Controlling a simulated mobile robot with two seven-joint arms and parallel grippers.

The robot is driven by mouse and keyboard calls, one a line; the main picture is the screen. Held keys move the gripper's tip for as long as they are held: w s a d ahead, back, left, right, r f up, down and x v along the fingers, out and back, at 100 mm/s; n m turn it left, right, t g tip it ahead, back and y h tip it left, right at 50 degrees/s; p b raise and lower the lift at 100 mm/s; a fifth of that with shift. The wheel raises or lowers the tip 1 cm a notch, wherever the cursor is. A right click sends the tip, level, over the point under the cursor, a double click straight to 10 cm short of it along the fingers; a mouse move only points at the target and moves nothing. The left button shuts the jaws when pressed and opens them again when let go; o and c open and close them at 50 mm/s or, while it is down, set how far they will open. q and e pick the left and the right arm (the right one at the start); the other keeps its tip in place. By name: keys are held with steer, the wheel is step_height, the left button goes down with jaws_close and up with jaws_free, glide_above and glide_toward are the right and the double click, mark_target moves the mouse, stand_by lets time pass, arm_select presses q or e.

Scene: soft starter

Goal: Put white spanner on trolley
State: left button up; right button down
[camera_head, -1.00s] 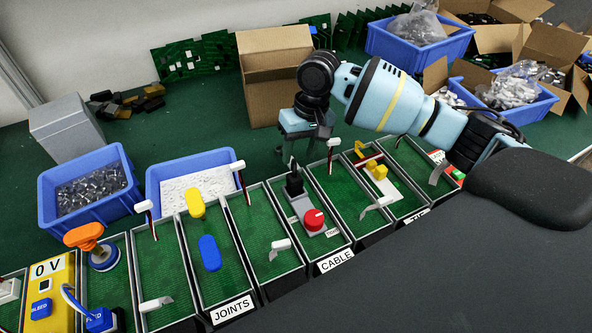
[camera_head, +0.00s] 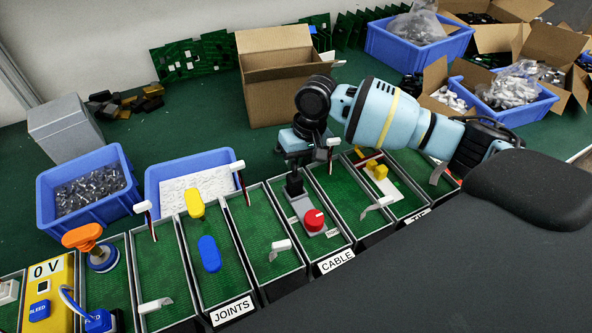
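I cannot pick out a white spanner or a trolley for certain. Small white-ended pieces lie in the green trays, such as one in the JOINTS tray's neighbour (camera_head: 281,246) and one further right (camera_head: 376,205). My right gripper (camera_head: 294,168) hangs from the arm coming in from the right. It points down at the black lever of a grey control box with a red knob (camera_head: 314,220) in the CABLE tray. Its fingertips are small and dark, so I cannot tell whether they are open or shut, or touch the lever. My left gripper is out of view.
A row of dark-edged green trays runs along the bench front. Blue bins (camera_head: 90,190) and a bin with white contents (camera_head: 195,180) stand behind them. A cardboard box (camera_head: 280,80) stands behind my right arm. The green bench is clear around (camera_head: 215,125).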

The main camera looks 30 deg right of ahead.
steer(key=shift+r, duration=0.1)
